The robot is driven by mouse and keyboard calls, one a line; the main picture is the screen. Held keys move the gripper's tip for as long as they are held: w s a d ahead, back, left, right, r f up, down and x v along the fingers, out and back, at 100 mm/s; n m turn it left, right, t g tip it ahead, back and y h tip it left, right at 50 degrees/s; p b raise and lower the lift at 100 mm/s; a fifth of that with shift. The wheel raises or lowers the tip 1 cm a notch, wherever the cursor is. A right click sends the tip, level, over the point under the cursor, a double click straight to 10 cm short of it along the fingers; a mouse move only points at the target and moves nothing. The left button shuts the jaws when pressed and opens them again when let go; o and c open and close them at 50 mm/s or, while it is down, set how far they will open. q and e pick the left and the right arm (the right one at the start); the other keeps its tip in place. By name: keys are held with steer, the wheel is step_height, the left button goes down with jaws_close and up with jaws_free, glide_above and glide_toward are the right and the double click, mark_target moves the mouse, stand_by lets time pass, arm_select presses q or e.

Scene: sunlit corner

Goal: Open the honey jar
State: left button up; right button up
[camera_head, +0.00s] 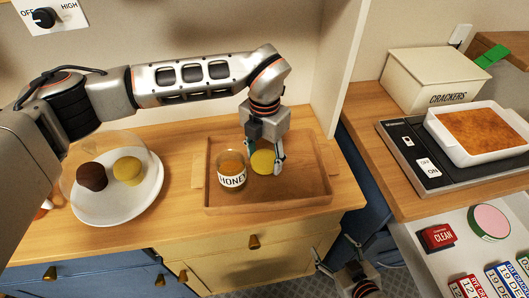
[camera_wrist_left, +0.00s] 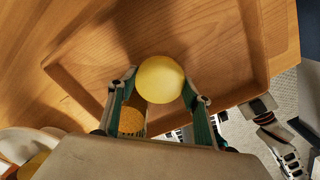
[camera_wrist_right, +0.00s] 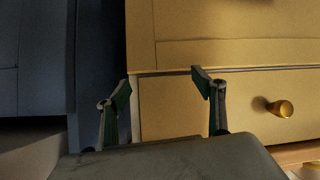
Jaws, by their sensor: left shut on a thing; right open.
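The honey jar (camera_head: 231,182) stands upright on the wooden tray (camera_head: 300,189), its HONEY label facing me. Its mouth is uncovered, and golden honey shows inside; the honey also shows beside a finger in the left wrist view (camera_wrist_left: 131,121). My left gripper (camera_head: 262,166) is shut on the round yellow lid (camera_head: 262,162), just right of the jar and apart from it. The lid fills the space between the fingers in the left wrist view (camera_wrist_left: 160,79). Whether it touches the tray I cannot tell. My right gripper (camera_head: 345,248) is open and empty, low in front of the cabinet.
A white plate (camera_head: 118,208) with a brown and a yellow round item under a clear dome stands left of the tray. A crackers box (camera_head: 440,80) and a white baking dish (camera_head: 480,135) are at right. The tray's right part is clear.

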mark_target(265, 159)
arm_select(q)
steer(key=shift+f, duration=0.6)
steer(key=o, duration=1.3)
steer(key=shift+r+p, duration=1.35)
steer(key=shift+r, duration=2.15)
